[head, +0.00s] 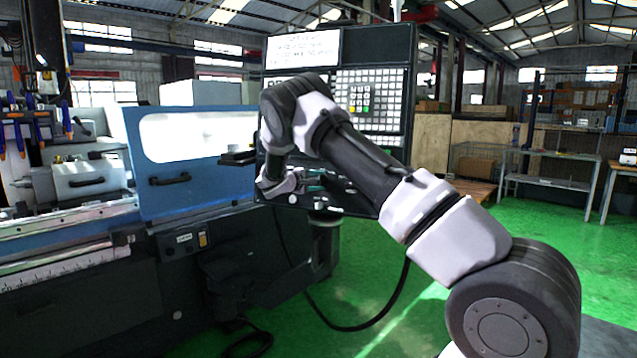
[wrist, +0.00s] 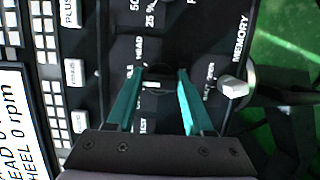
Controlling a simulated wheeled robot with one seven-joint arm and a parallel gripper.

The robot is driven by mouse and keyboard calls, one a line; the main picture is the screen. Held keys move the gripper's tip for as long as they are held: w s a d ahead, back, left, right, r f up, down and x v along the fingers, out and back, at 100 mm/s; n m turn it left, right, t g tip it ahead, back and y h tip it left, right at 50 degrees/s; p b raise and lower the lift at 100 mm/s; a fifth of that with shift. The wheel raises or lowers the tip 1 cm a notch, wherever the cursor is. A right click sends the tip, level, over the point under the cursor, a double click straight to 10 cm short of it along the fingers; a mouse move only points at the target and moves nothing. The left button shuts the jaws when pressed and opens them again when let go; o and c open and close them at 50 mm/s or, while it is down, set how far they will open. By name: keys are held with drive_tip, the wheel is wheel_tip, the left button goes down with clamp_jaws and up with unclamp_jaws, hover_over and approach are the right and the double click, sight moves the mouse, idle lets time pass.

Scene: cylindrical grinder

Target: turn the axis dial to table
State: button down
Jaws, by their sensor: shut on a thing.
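The axis dial (wrist: 157,84) is a dark round knob on the black control panel, with a small light mark on its face. In the wrist view it sits between the two teal fingers of my gripper (wrist: 164,75), which are shut on it. The printed labels around it are partly covered by the fingers. "HEAD" reads above it, but I cannot read a "table" label or tell where the dial points. In the head view my gripper (head: 316,181) is at the lower part of the control panel (head: 392,150), and the dial is hidden.
White keys (wrist: 76,73) and a screen (wrist: 18,115) are at the left. In the head view the blue grinder door (head: 185,190) is left of my arm. Green floor (head: 540,235) is open at right.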

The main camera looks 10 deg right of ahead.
drive_tip(key=shift+c, duration=1.5)
unclamp_jaws()
drive_tip(key=v, duration=1)
drive_tip(key=shift+s+a, duration=0.3)
